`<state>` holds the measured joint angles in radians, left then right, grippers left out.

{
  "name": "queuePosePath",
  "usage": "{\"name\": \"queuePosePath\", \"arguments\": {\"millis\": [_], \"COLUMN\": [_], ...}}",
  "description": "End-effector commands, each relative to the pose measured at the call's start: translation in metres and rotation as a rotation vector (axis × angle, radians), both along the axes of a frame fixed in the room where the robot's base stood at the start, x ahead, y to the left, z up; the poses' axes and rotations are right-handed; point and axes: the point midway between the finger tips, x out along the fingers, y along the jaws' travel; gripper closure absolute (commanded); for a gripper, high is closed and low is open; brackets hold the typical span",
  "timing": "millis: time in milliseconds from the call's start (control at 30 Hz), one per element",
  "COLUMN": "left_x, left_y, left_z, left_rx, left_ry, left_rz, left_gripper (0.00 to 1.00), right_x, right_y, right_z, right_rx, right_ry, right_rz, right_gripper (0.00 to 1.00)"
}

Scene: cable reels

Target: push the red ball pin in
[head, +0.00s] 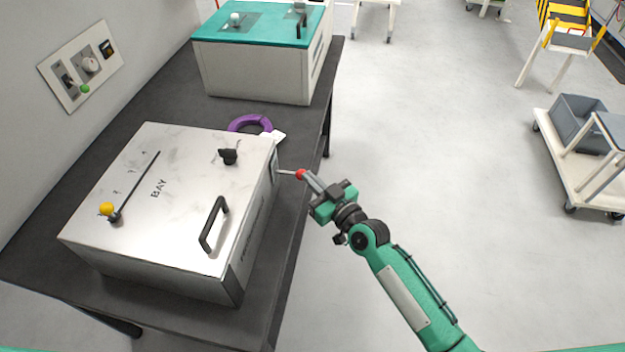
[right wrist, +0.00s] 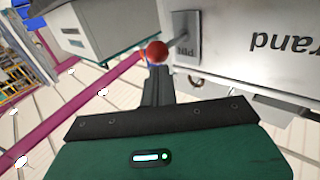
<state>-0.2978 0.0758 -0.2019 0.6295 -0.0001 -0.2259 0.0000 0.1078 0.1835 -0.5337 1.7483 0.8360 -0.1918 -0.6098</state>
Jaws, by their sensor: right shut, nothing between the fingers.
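The red ball pin (head: 300,174) sticks out on a thin rod from the side of the metal box marked BAY (head: 180,170). Its red ball also shows in the right wrist view (right wrist: 156,51), in front of the box's side plate (right wrist: 187,40). A length of rod shows between ball and box in the head view. My right gripper (head: 312,183) is shut and empty, its fingertips at the ball's outer side. I cannot tell whether they touch it. My left gripper is not in view.
The box stands on a dark table (head: 150,105). It has a black handle (head: 214,224), a black knob (head: 228,156) and a yellow-ball lever (head: 107,209) on top. A purple ring (head: 249,123) lies behind it. A teal-topped box (head: 262,70) stands farther back.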

Motion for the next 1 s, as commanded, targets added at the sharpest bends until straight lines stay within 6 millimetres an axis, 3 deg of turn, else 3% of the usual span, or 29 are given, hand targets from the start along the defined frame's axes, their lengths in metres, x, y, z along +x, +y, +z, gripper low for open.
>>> {"name": "queuePosePath", "arguments": {"millis": [267,600,1000], "left_x": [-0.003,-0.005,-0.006], "left_y": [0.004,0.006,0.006], "left_z": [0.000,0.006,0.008], "left_rx": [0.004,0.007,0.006], "left_ry": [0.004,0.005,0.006], "left_rz": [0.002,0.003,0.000], "left_gripper": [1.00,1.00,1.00], "right_x": [0.000,0.008,0.008], "right_y": [0.001,0.038,0.037], "right_z": [0.000,0.001,0.002], "right_rx": [0.001,0.001,-0.001], "right_ry": [0.001,0.000,0.001], "right_rz": [0.000,0.000,0.001], "right_gripper": [1.00,1.00,1.00]}}
